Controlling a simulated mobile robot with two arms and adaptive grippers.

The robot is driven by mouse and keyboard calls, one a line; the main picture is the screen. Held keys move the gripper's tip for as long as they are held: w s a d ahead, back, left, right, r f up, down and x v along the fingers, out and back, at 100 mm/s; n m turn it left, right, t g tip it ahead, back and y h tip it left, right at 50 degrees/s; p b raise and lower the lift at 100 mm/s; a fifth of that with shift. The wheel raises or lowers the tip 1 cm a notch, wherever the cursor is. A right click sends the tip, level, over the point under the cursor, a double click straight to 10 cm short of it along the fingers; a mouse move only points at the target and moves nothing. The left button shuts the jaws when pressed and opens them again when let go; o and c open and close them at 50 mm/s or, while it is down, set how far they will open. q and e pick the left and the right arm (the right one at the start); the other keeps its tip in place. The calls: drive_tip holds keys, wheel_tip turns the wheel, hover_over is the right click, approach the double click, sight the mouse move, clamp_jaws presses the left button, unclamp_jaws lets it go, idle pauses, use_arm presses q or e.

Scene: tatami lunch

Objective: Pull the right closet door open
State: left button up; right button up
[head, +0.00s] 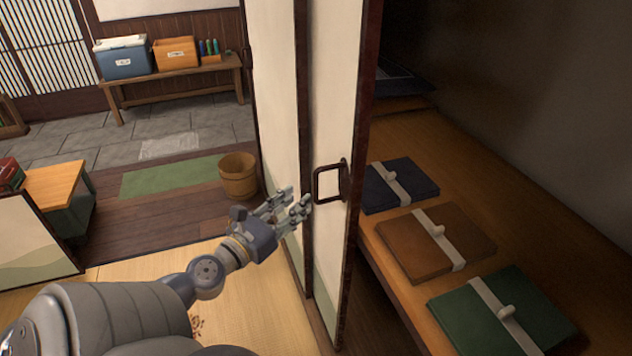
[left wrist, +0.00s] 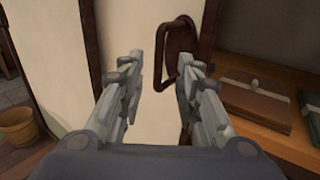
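The right closet door (head: 331,90) is a cream panel with a dark frame, and the closet beside it stands partly open on the right. Its dark loop handle (head: 330,183) stands out from the door and also shows in the left wrist view (left wrist: 168,50). My left gripper (head: 295,198) is just left of the handle in the head view, with its fingers apart. In the left wrist view the handle is ahead of the fingertips, close to the right finger; I cannot tell whether they touch. My right gripper is in neither view.
Several folded, banded bundles, navy (head: 402,184), brown (head: 434,242) and green (head: 500,312), lie on the wooden closet shelf (head: 470,170). A wooden bucket (head: 239,178) stands on the floor to the left. A bench (head: 170,83) with boxes is farther back.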

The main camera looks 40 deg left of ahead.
sight(315, 185)
use_arm(q)
drive_tip(key=w, duration=0.6)
drive_tip(key=w+a+p, duration=0.1)
drive_tip(key=w, duration=0.1)
drive_tip(key=shift+w, duration=0.4)
clamp_jaws()
